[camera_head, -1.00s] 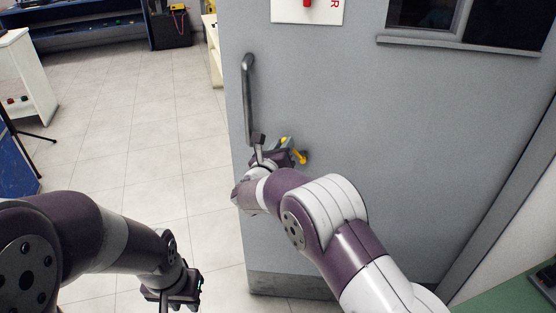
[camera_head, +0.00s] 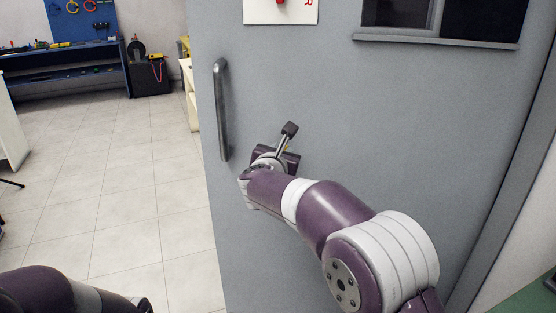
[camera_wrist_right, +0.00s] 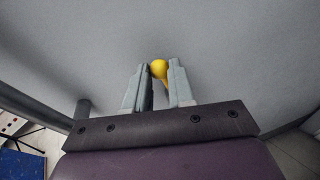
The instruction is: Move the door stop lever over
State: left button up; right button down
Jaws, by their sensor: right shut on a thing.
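The door stop lever (camera_wrist_right: 158,68) shows in the right wrist view as a yellow rounded end between the two grey fingertips. My right gripper (camera_wrist_right: 160,75) is shut on it, close to the grey door (camera_head: 390,130). In the head view my right gripper (camera_head: 283,155) is at the door, low and to the right of the pull handle. There the lever is almost wholly hidden behind my wrist. My left arm shows at the bottom left of the head view, with its gripper out of frame.
A dark upright pull handle (camera_head: 221,110) stands near the door's left edge. A white sign with a red part (camera_head: 281,8) and a window (camera_head: 440,20) are higher on the door. Open tiled floor (camera_head: 110,180) lies to the left, with a blue workbench (camera_head: 70,70) beyond.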

dwell(0.4)
jog(key=c, duration=1)
grip_release()
jog(key=shift+d, duration=0.1)
jog(key=shift+o, duration=0.2)
jog(key=v, duration=1.2)
jog(key=shift+s, duration=0.35)
